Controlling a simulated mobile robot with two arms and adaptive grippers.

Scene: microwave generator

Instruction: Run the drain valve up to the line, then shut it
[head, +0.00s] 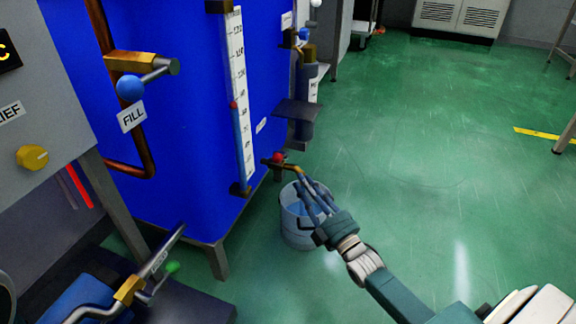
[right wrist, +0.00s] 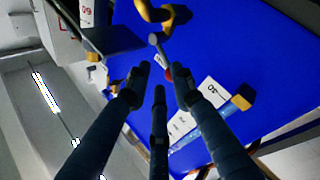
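The drain valve's red knob (head: 278,157) sits on a brass spout (head: 292,167) low on the blue tank (head: 200,120). A bucket (head: 298,236) stands on the floor below, with blue liquid visible inside. The tank's sight gauge (head: 245,110) has a white scale, a blue column and a red mark (head: 233,104). My right gripper (head: 305,190) reaches in over the bucket near the spout. In the right wrist view its fingers (right wrist: 157,82) are spread and empty, with the red knob (right wrist: 169,74) and a grey lever (right wrist: 159,45) just beyond the tips. My left gripper is out of view.
The FILL valve with a blue knob (head: 130,88) is at upper left. A pipe with a green knob (head: 172,267) is at lower left. A dark bracket (head: 297,111) juts from the tank's right side.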

